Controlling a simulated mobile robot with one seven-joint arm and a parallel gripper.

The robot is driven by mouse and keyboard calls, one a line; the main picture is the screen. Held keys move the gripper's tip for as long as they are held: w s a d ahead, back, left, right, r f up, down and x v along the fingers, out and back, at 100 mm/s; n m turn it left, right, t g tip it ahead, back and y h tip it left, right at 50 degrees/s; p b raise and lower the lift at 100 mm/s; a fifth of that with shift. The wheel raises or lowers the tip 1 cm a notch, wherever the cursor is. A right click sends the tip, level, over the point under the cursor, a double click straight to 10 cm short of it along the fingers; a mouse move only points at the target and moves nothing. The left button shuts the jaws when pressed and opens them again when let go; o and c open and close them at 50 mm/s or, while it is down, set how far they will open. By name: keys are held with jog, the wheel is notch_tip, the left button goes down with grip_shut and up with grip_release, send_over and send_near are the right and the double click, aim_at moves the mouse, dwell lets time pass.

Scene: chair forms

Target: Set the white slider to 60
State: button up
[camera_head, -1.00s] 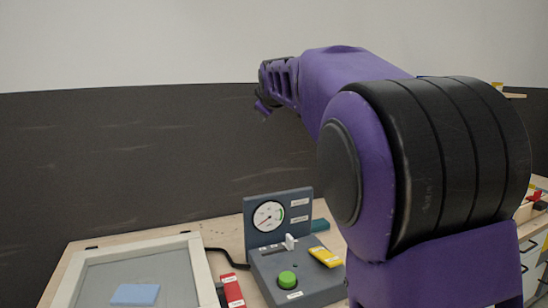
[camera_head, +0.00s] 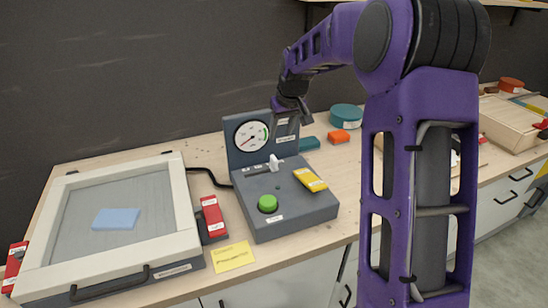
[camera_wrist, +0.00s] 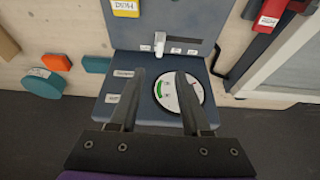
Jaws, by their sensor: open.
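The white slider (camera_head: 273,163) stands upright in a slot on the dark grey control box (camera_head: 290,217), below the round dial gauge (camera_head: 251,136). It also shows in the wrist view as a white knob (camera_wrist: 159,43), beyond my fingertips, with small labels to its right that I cannot read. A green button (camera_head: 267,203) and a yellow label block (camera_head: 310,180) sit on the box top. My gripper (camera_head: 287,121) is in front of the upright gauge panel, above and right of the slider. In the wrist view my gripper (camera_wrist: 157,75) is open and empty, its fingers apart, not touching the slider.
A framed tray (camera_head: 75,225) with a blue pad (camera_head: 116,218) lies left of the box. A red device (camera_head: 212,216) and yellow note (camera_head: 233,256) lie between. Teal (camera_head: 346,116) and orange (camera_head: 338,136) items lie behind right. My arm hides part of the right bench.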

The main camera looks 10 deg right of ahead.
aim_at(274, 158)
jog(key=x, duration=1.4)
jog(key=shift+w+f, duration=0.2)
grip_shut()
dwell(0.8)
